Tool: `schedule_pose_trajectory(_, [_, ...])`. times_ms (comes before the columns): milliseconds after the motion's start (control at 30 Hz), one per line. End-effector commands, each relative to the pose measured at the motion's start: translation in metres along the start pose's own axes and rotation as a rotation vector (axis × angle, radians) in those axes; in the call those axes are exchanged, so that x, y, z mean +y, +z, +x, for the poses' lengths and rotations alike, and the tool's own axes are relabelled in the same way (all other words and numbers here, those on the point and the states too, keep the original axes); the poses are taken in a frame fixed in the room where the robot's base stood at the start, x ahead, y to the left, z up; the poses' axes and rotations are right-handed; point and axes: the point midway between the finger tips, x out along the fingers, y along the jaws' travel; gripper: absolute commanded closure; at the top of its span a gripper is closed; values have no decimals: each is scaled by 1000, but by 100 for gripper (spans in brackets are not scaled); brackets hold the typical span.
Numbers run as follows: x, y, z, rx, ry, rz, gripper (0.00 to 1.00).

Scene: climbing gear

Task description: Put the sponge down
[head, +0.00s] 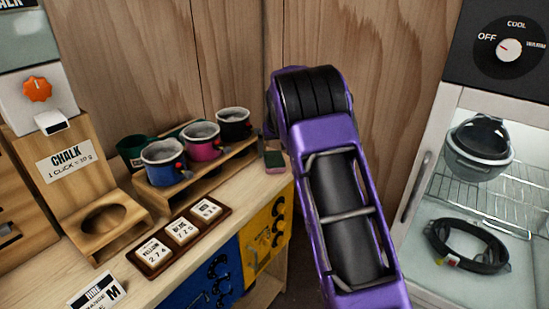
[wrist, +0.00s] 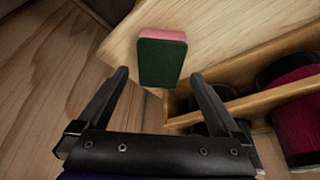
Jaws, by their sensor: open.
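The sponge (wrist: 162,61), dark green with a pink layer, rests on the light wooden worktop in the wrist view, close to the end of the mug rack. It also shows in the head view (head: 274,161), small, at the right end of the worktop beside my arm. My gripper (wrist: 159,75) is open, with its two fingers apart on either side of the sponge's near end. I see no finger closed on the sponge; whether a finger touches it I cannot tell. In the head view my gripper is hidden behind my purple arm.
A wooden rack (head: 205,175) with blue, pink and black mugs stands left of the sponge. A dark tray (head: 182,236) of labelled tags lies in front of it. A chalk dispenser (head: 65,160) is at left. A glass-fronted cabinet (head: 416,187) stands at right. The worktop's edge is close to the sponge.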

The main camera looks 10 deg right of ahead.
Motion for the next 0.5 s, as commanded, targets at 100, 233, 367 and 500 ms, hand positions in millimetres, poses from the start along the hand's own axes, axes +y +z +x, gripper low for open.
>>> schedule_pose_trajectory(100, [0, -1, -29, 3, -1, 0, 0])
schedule_pose_trajectory(233, [0, 0, -52, 3, -1, 1, 0])
schedule_pose_trajectory(367, [0, 0, -68, 0, -1, 1, 0])
schedule_pose_trajectory(500, [0, 1, -74, -1, 0, 1, 0])
